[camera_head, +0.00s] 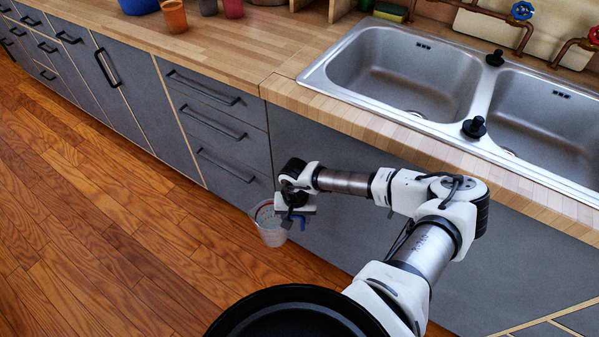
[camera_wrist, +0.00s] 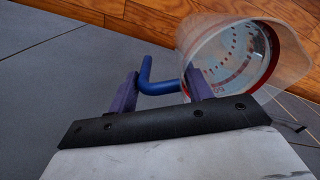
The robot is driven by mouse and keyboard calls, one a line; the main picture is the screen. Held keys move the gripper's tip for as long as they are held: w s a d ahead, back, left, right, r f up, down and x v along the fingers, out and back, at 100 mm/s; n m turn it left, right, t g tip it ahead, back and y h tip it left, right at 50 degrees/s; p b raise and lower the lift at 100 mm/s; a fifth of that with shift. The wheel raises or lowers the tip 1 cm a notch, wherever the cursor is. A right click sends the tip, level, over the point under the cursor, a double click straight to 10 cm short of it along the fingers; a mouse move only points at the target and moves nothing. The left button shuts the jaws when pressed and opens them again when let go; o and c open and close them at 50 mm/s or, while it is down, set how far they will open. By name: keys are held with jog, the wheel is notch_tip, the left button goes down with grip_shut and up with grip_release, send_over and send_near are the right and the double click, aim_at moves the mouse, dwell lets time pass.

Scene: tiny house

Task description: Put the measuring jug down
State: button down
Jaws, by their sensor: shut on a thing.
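The measuring jug (camera_head: 269,228) is clear with red markings and a blue handle, and hangs in front of the grey drawers, below countertop level. My gripper (camera_head: 293,214) is at its right side. In the wrist view the jug (camera_wrist: 235,55) is at the upper right, tilted in the picture, with its round end and red ring showing. The fingers of my gripper (camera_wrist: 162,90) are on either side of the blue handle and shut on it. In the head view my wrist hides part of the handle. I cannot tell the jug's exact height over the floor.
The wooden countertop (camera_head: 225,48) is clear left of the double sink (camera_head: 420,75). An orange cup (camera_head: 174,17), a red cup (camera_head: 233,8) and a blue bowl (camera_head: 138,5) stand at its back. The wooden floor (camera_head: 90,230) is bare at the left.

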jog(key=shift+w+a+f+n, duration=0.1)
jog(key=shift+a+f+n, duration=0.05)
jog(key=shift+f, duration=0.25)
jog(key=shift+w+a+f+n, duration=0.1)
jog(key=shift+f+n, duration=0.05)
jog(key=shift+f, duration=0.2)
